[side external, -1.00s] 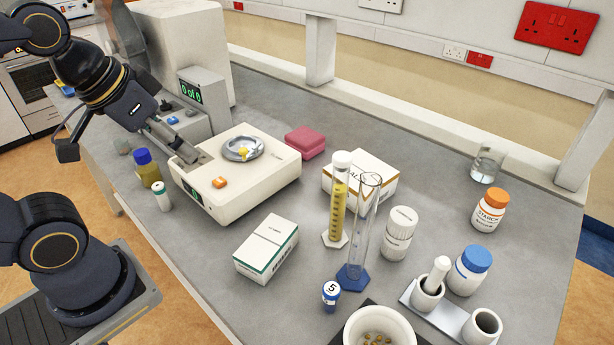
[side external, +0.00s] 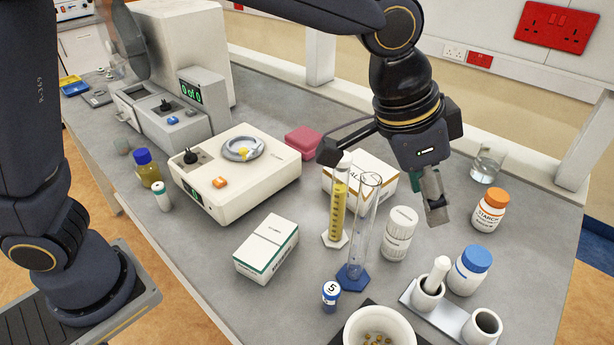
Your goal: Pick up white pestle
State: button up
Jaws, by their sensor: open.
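The white pestle (side external: 437,272) stands tilted in a small white mortar (side external: 428,297) at the lower right of the side external view. Its handle end points up and to the right. My gripper (side external: 437,220) hangs above and behind the pestle, pointing down, apart from it. The gripper is open and I see nothing between its fingers.
The mortar sits on a white tray (side external: 442,318) beside an empty white cup (side external: 482,327). A blue-capped bottle (side external: 471,270), an orange-capped bottle (side external: 489,212) and a white bottle (side external: 399,235) stand close by. A tall glass cylinder (side external: 361,235) stands further left.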

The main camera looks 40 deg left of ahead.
aim_at(437, 263)
jog(key=x, duration=0.8)
jog(key=s+x, duration=0.1)
jog(key=x, duration=0.3)
jog(key=shift+s+d, duration=0.15)
jog(key=shift+d, duration=0.1)
jog(key=shift+s+x, duration=0.15)
jog(key=shift+x, duration=1.25)
jog(key=shift+s+x, duration=0.15)
jog(key=shift+x, duration=1.3)
jog(key=shift+c, duration=0.4)
grip_shut()
